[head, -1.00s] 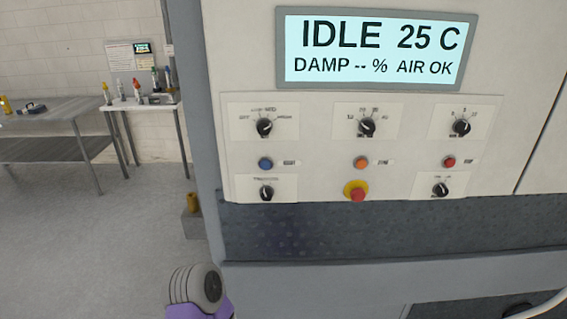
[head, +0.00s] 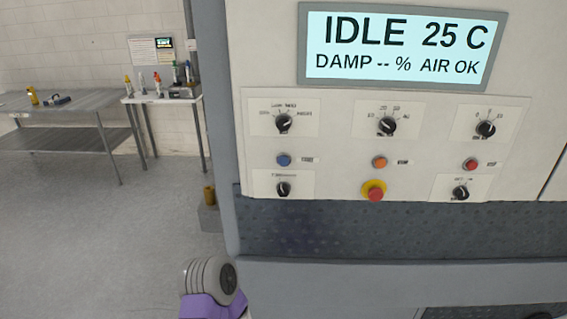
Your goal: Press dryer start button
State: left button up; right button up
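The dryer's control panel (head: 335,155) faces me on a large off-white machine. A blue button (head: 284,160) is at the panel's left, an orange button (head: 380,162) in the middle and a red button (head: 471,164) at the right. Each has a small label beside it, too small to read surely. A red mushroom button on a yellow base (head: 375,191) sits below the orange one. The display (head: 400,50) reads IDLE 25 C, DAMP -- %, AIR OK. Neither gripper is in view; only a grey and purple link of my own arm shows at the bottom.
Black rotary knobs, such as the upper left one (head: 284,124), surround the buttons. A dark textured strip (head: 400,229) runs below the panel. A grey table (head: 70,103) and a small table with bottles (head: 165,98) stand at the back left. The floor there is open.

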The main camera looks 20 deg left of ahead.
aim_at(284, 161)
jog(key=z, duration=1.9)
jog(key=k, duration=1.05)
jog(key=u, duration=1.35)
jog(key=i, duration=0.5)
